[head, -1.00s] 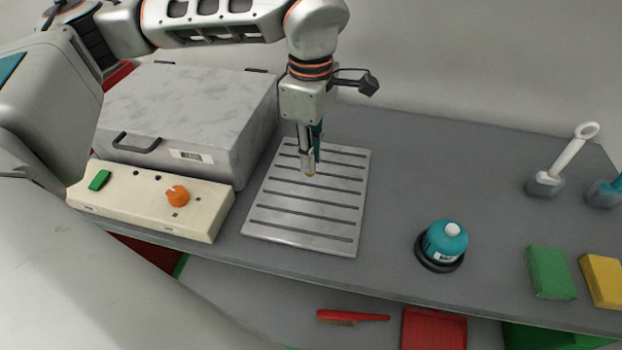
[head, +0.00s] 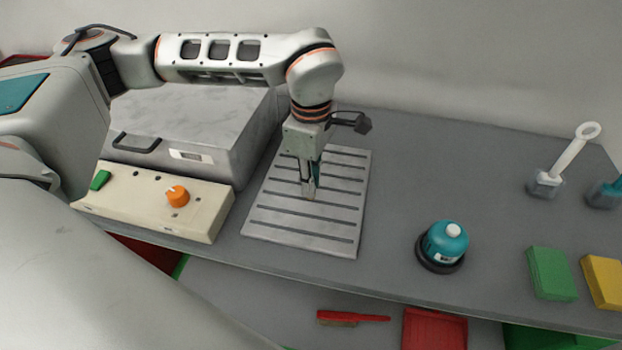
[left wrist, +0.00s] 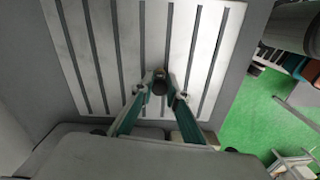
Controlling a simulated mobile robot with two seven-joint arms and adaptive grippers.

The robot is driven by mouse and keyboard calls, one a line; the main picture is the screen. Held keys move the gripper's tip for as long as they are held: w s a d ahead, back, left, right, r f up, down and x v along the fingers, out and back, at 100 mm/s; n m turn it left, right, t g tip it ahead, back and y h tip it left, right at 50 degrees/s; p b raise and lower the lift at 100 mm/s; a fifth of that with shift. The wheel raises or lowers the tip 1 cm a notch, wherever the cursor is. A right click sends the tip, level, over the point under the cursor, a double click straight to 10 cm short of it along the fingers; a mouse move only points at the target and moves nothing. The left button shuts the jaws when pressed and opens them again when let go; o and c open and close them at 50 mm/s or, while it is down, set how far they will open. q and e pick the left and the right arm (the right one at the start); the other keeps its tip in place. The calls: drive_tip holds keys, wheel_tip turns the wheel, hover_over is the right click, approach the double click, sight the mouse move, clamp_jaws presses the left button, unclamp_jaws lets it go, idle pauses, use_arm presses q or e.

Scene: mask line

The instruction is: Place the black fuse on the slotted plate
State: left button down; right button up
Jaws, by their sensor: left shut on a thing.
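The slotted plate (head: 335,225) is a pale metal sheet with several parallel dark slots, lying on the grey table. My left gripper (head: 309,195) points down over the middle of the plate. In the left wrist view its fingers (left wrist: 160,95) are shut on the small black fuse (left wrist: 159,86), with the slotted plate (left wrist: 200,50) behind it. The fuse is mostly hidden by the fingers in the head view. I cannot tell whether it touches the plate. My right gripper does not show.
A cream panel with an orange knob (head: 177,196) and a grey lidded box (head: 190,120) stand left of the plate. The table between plate and bottle is clear.

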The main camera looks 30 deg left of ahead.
use_arm(q)
drive_tip(key=c, duration=2)
unclamp_jaws()
wheel_tip(320, 180, up, 12)
drive_tip(key=shift+r, duration=0.15)
